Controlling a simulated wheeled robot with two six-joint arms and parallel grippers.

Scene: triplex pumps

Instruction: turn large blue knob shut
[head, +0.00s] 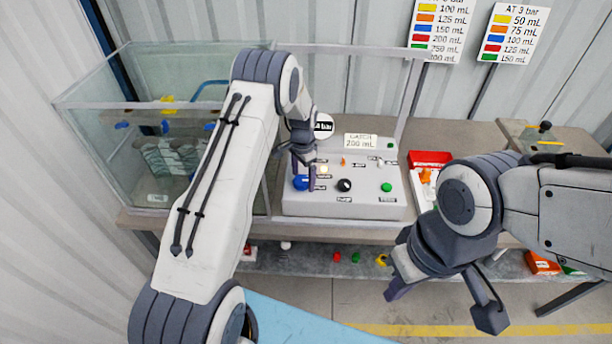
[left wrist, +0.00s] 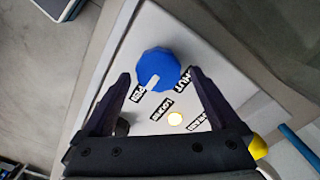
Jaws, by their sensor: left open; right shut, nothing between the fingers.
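The large blue knob (head: 301,183) sits at the left front of the grey sloped panel (head: 375,210). In the left wrist view the blue knob (left wrist: 155,65) lies between and beyond the fingertips, and its white pointer mark faces the lower label side, near the partly hidden label (left wrist: 137,92). The SHUT label (left wrist: 181,79) is to the knob's lower right. My left gripper (head: 304,180) is open above the knob, with a finger to each side; I cannot tell whether either touches. My right gripper (head: 440,305) is shut and empty, low at the right, away from the panel.
A black knob (head: 344,185), a green knob (head: 387,187) and a lit lamp (left wrist: 175,119) are on the panel. A glass tank (head: 150,175) stands left. A red bin (head: 430,158) stands right. Several coloured parts lie on the shelf below (head: 310,262).

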